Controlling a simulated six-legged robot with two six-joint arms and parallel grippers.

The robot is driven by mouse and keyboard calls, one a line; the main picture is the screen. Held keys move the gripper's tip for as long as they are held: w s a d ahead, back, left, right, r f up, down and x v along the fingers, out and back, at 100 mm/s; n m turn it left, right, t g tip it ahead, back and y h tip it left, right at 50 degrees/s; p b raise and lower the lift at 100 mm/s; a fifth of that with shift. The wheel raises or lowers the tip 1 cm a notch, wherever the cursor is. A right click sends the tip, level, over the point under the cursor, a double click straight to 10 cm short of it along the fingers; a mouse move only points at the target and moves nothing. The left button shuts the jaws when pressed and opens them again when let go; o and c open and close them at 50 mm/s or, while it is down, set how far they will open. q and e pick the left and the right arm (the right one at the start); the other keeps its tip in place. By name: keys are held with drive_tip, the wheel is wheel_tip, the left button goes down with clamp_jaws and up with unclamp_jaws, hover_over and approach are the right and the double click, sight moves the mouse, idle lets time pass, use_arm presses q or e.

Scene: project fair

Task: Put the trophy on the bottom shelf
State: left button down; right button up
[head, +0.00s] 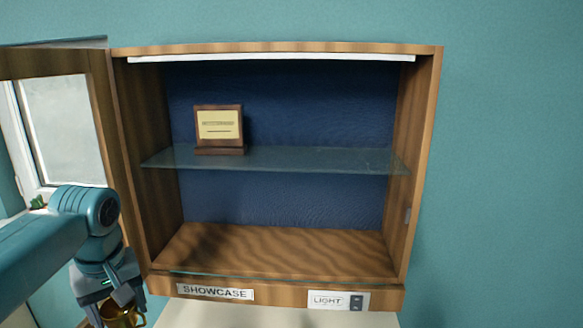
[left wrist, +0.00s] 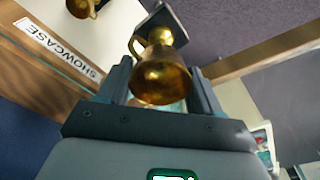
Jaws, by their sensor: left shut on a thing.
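The gold trophy (left wrist: 160,72) is a cup with handles and a dark square base. In the left wrist view it sits between the two fingers of my left gripper (left wrist: 162,84), which is shut on it. In the head view my left gripper (head: 108,287) hangs at the lower left, outside the cabinet and below its floor level. Only part of the trophy (head: 125,317) shows there, cut by the frame edge. The bottom shelf (head: 280,250) is the bare wooden floor of the showcase (head: 427,150). My right gripper is not in view.
A glass shelf (head: 290,160) spans the cabinet above the bottom shelf, with a wooden plaque (head: 219,130) on its left half. The cabinet door (head: 103,110) stands open at the left, close to my left arm. A light switch (head: 356,302) is on the front rail.

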use_arm(q)
drive_tip(key=s+d+f+m, duration=0.1)
drive_tip(key=d+f+m, duration=0.2)
drive_tip(key=f, duration=0.7)
drive_tip(key=s+d+f+m, duration=0.1)
drive_tip(key=d+f+m, duration=0.3)
drive_tip(key=d+f, duration=0.3)
wheel_tip(320, 180, down, 4)
drive_tip(key=shift+s+r+m+h, duration=0.25)
drive_tip(key=shift+m+h, duration=0.05)
drive_tip(key=shift+h, duration=0.1)
drive_tip(key=shift+d, duration=0.15)
